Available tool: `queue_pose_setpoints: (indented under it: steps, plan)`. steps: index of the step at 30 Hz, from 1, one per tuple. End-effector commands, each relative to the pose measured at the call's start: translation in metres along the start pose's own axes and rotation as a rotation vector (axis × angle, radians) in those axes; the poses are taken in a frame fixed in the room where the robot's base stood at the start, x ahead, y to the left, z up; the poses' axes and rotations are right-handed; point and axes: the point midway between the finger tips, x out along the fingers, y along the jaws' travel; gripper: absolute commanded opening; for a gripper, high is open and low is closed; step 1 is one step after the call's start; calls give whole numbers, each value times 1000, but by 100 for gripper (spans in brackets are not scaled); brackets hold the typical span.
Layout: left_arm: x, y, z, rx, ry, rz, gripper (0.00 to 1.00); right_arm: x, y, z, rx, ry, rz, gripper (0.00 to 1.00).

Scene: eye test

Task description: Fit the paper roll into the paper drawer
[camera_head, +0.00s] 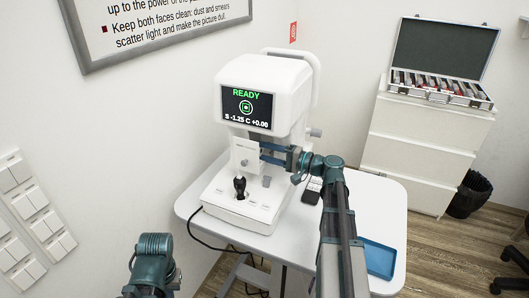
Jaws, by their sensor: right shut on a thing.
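The white eye-test machine (262,62) stands on the table, its screen (247,107) lit with "READY". On its near side is a white square part (243,150), upright, above the base; it may be the front of the paper drawer, but I cannot tell for sure. My right gripper (264,152) reaches in from the right and is shut at the right edge of this white part. I cannot make out a paper roll. My left arm shows only partly at the bottom left, and its gripper is out of view.
A black joystick (240,186) stands up from the machine's base, close below the gripper. A blue tray (378,258) lies on the white table (388,203) at the right. A drawer cabinet (418,140) with an open lens case (440,87) stands behind, beside a black bin (469,194).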

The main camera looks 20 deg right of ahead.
Motion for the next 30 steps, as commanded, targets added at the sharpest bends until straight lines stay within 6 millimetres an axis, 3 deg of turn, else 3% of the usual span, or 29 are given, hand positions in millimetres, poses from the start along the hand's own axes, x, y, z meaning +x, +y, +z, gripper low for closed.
queue_pose_setpoints:
  steps: [14, 15, 20, 30]
  plan:
    - [4, 0, 0, 0, 0, 0, 0, 0, 4, 0, 0, 0, 0, 17]
    - [4, 0, 0, 0, 0, 0, 0, 0, 4, 0, 0, 0, 0, 52]
    - [3, 0, 0, 0, 0, 0, 0, 0, 4, 0, 0, 0, 2, 80]
    - [4, 0, 0, 0, 0, 0, 0, 0, 5, 1, -1, -1, 6, 83]
